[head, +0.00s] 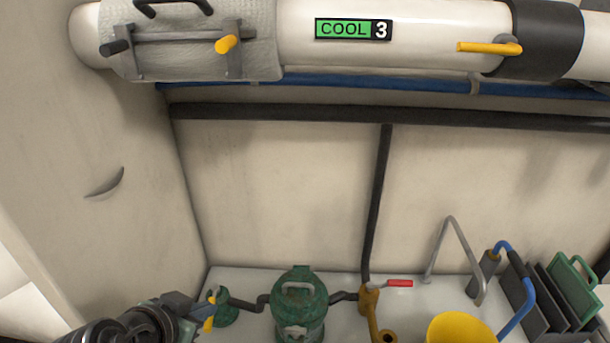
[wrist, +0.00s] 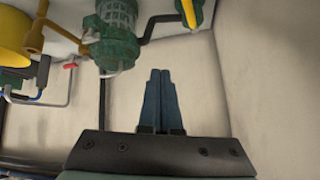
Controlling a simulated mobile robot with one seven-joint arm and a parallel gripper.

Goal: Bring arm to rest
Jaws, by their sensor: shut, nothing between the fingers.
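My arm reaches in from the lower left of the head view. My gripper (head: 200,303) is at its end, by a small green fitting with a yellow handle (head: 210,310); I cannot tell if they touch in this view. In the wrist view the two blue-grey fingers (wrist: 160,74) are together with nothing between them. The yellow handle (wrist: 194,12) shows beyond the fingertips, apart from them in the picture.
A green strainer (head: 299,302) stands right of my gripper, joined by dark pipes. Further right are a brass valve with a red lever (head: 399,283), a yellow bucket (head: 460,328) and dark panels (head: 548,298). A white pipe (head: 430,35) crosses above. The pale wall between is open.

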